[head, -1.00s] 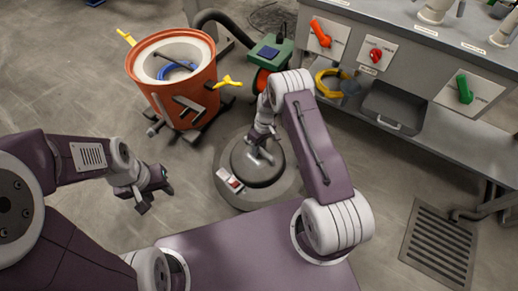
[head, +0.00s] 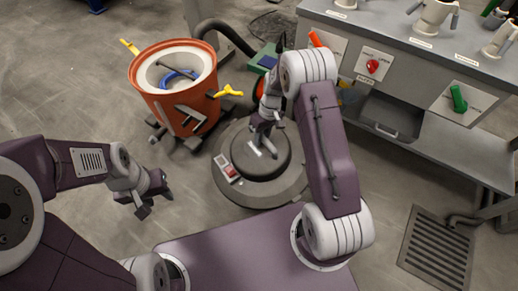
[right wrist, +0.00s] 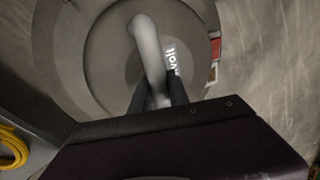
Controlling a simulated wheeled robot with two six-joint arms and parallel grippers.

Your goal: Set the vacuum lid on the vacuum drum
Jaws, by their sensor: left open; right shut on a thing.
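The vacuum lid (head: 262,190) is a dark grey round disc with a domed middle, a handle and a small red-and-white switch box. My right gripper (head: 264,138) is shut on the lid's handle; the lid also shows in the right wrist view (right wrist: 100,62), with the curved handle between the fingers (right wrist: 158,98). The lid appears level; I cannot tell its height above the floor. The vacuum drum (head: 198,105) is orange, open-topped and upright, with a pale inner rim and a blue ring inside. It stands left of and behind the lid. My left gripper (head: 146,193) is open and empty, in front of the drum.
Yellow latches (head: 229,91) stick out at the drum's sides. A black hose (head: 222,26) curves behind it. A grey workbench (head: 440,50) with coloured valve handles stands at the right, with a floor grate (head: 440,246) in front. The floor at left is clear.

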